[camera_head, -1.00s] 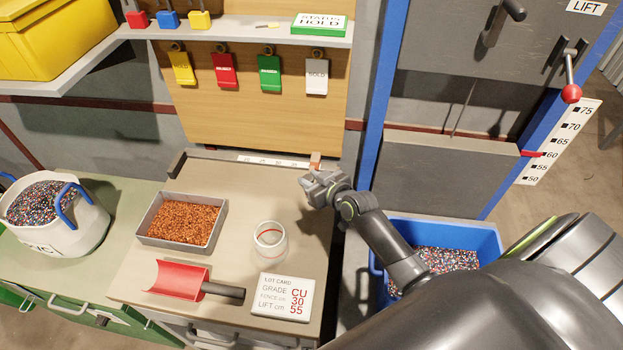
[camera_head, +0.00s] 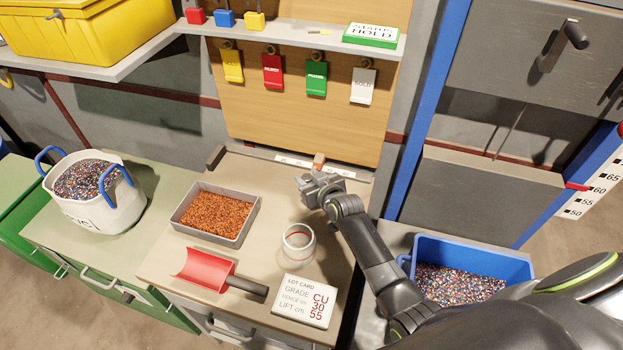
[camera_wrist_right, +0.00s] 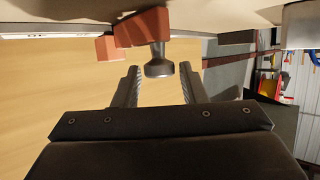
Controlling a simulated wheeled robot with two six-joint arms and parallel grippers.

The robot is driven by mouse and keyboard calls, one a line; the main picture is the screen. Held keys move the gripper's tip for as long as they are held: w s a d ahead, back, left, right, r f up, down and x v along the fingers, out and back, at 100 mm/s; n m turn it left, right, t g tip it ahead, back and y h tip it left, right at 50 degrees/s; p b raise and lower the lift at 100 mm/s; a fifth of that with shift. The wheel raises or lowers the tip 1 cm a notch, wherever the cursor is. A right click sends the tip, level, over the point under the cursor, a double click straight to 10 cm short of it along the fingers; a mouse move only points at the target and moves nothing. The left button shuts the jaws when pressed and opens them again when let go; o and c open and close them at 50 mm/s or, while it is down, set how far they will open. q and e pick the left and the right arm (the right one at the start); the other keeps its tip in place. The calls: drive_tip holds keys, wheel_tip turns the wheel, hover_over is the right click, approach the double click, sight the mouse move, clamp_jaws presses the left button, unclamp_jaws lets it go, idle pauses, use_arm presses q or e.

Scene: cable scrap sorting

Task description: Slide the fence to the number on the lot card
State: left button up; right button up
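The fence shows as an orange-brown block (camera_head: 319,160) on the rail along the bench's back edge, near the middle of a white number strip (camera_head: 290,161). In the right wrist view the block (camera_wrist_right: 142,27) carries a grey metal knob (camera_wrist_right: 159,65). My right gripper (camera_head: 308,186) is just in front of the block. Its fingers (camera_wrist_right: 158,74) stand apart, with the knob between or just beyond their tips and gaps showing on both sides. The lot card (camera_head: 305,300) reads grade CU, fence cm 30, lift cm 55. The strip's numbers are too small to read. My left gripper is out of view.
A tray of copper granules (camera_head: 181,217), a red scoop (camera_head: 205,270) and a glass jar (camera_head: 298,245) stand on the bench in front of the rail. A blue bin (camera_head: 480,252) is at right, a white tub (camera_head: 125,205) at left. Coloured tags hang behind.

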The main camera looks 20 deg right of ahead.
drive_tip(key=shift+o, duration=1)
drive_tip(key=shift+s, duration=0.1)
drive_tip(key=shift+s+r, duration=0.1)
drive_tip(key=shift+s, duration=0.15)
drive_tip(key=v, duration=1.6)
drive_tip(key=shift+s, duration=0.35)
drive_tip(key=shift+d, duration=0.15)
